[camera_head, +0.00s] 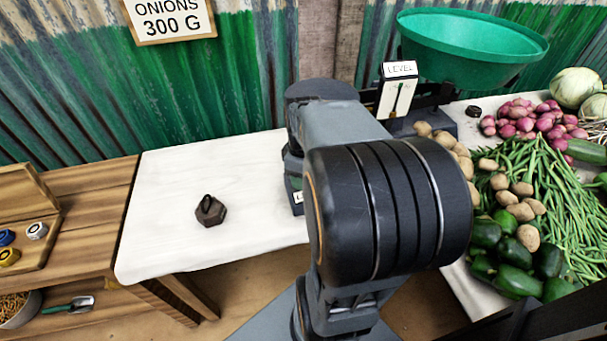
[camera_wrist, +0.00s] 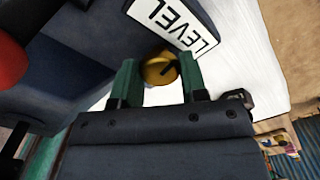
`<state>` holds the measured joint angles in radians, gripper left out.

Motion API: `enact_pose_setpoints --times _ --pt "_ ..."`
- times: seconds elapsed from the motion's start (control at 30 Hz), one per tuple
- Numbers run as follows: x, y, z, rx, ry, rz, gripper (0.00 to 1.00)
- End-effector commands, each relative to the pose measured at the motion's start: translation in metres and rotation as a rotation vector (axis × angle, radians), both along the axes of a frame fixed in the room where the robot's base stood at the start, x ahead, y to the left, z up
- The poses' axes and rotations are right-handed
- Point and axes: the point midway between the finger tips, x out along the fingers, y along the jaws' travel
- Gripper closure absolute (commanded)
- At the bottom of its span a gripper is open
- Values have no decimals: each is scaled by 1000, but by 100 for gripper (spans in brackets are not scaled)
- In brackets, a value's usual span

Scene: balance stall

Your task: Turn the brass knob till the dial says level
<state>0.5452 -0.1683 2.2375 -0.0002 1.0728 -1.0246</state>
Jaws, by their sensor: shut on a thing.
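The brass knob (camera_wrist: 160,70) shows in the wrist view, below a white LEVEL label (camera_wrist: 172,22) on the dark scale body (camera_wrist: 100,40). My gripper (camera_wrist: 159,76) has its two green-padded fingers on either side of the knob and is shut on it. A dark mark shows on the knob's face. In the head view the knob and my fingers are hidden behind my arm. The dial (camera_head: 394,98), a pale plate headed LEVEL, stands behind my arm. Its thin pointers look close together, but they are too small to read exactly.
A green pan (camera_head: 473,38) sits on the scale at the back right. A dark hexagonal weight (camera_head: 210,212) stands on the white tabletop (camera_head: 165,190). Potatoes, onions, beans (camera_head: 555,190) and peppers crowd the right. The white top around the weight is clear.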

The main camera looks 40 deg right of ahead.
Motion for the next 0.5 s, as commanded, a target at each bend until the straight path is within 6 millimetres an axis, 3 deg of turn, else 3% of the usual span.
enact_pose_setpoints --times 0.1,0.13,0.2,0.37,0.5 --pt "0 0 0 0 -1 -1 84" --pt "0 0 0 0 -1 -1 58" --pt "0 0 0 0 -1 -1 52" --pt "0 0 0 0 -1 -1 36" --pt "0 0 0 0 -1 -1 35"
